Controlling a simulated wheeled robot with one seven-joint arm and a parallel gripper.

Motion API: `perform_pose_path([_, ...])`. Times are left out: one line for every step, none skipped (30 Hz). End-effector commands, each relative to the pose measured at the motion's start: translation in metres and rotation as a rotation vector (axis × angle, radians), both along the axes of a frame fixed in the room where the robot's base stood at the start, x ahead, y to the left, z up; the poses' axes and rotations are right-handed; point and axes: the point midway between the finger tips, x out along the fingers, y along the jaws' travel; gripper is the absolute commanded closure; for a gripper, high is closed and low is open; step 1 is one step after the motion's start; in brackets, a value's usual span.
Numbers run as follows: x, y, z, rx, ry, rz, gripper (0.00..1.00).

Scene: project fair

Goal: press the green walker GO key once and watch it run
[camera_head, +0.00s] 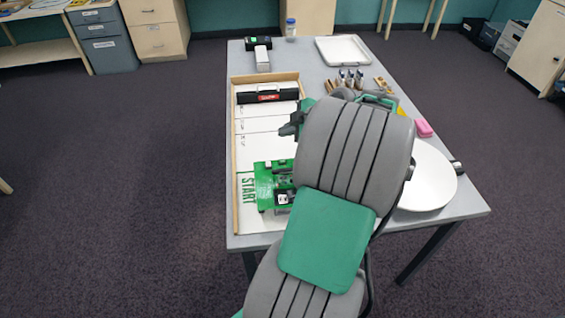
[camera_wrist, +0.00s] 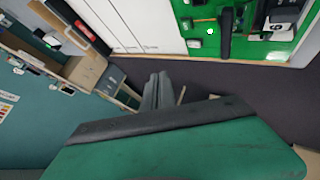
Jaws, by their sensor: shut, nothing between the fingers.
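The green walker (camera_head: 264,187) stands at the START end of the white track, partly hidden by my arm in the head view. In the wrist view its green body (camera_wrist: 262,48) fills the upper right, with black parts and a white-labelled block. A small bright green spot (camera_wrist: 210,31) shows on it; I cannot tell if this is the GO key. My gripper (camera_head: 289,128) is shut and empty over the track, beyond the walker in the head view. Its closed fingers (camera_wrist: 157,82) show in the wrist view, apart from the walker.
The track (camera_head: 251,135) has wooden side rails and a black bar (camera_head: 267,96) with a red label across its far part. A white tray (camera_head: 343,38), a round white plate (camera_head: 433,190), a pink block (camera_head: 423,128) and several small tools share the grey table.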

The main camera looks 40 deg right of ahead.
Motion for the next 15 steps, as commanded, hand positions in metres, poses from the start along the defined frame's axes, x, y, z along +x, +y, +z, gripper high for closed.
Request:
perform_pose_path([0.000, 0.000, 0.000, 0.000, 0.001, 0.001, 1.00])
perform_pose_path([0.000, 0.001, 0.001, 0.000, 0.001, 0.000, 1.00])
perform_pose_path([0.000, 0.001, 0.001, 0.000, 0.001, 0.000, 1.00])
perform_pose_path([0.000, 0.001, 0.001, 0.001, 0.001, -0.001, 1.00])
perform_pose_path([0.000, 0.001, 0.000, 0.001, 0.001, -0.001, 1.00])
perform_pose_path([0.000, 0.001, 0.000, 0.001, 0.002, 0.000, 1.00])
perform_pose_path([0.000, 0.001, -0.001, 0.001, 0.002, 0.000, 1.00])
perform_pose_path([0.000, 0.001, -0.002, 0.002, 0.002, -0.001, 1.00])
perform_pose_path([0.000, 0.001, -0.004, 0.002, 0.002, -0.001, 1.00])
perform_pose_path([0.000, 0.001, -0.006, 0.003, 0.003, -0.001, 1.00])
perform_pose_path([0.000, 0.001, -0.008, 0.003, 0.003, -0.001, 1.00])
perform_pose_path([0.000, 0.001, -0.012, 0.004, 0.004, -0.001, 1.00])
perform_pose_path([0.000, 0.001, -0.016, 0.004, 0.004, -0.001, 1.00])
perform_pose_path([0.000, 0.001, -0.019, 0.003, 0.004, -0.001, 1.00])
perform_pose_path([0.000, 0.001, -0.025, 0.003, 0.004, -0.001, 1.00])
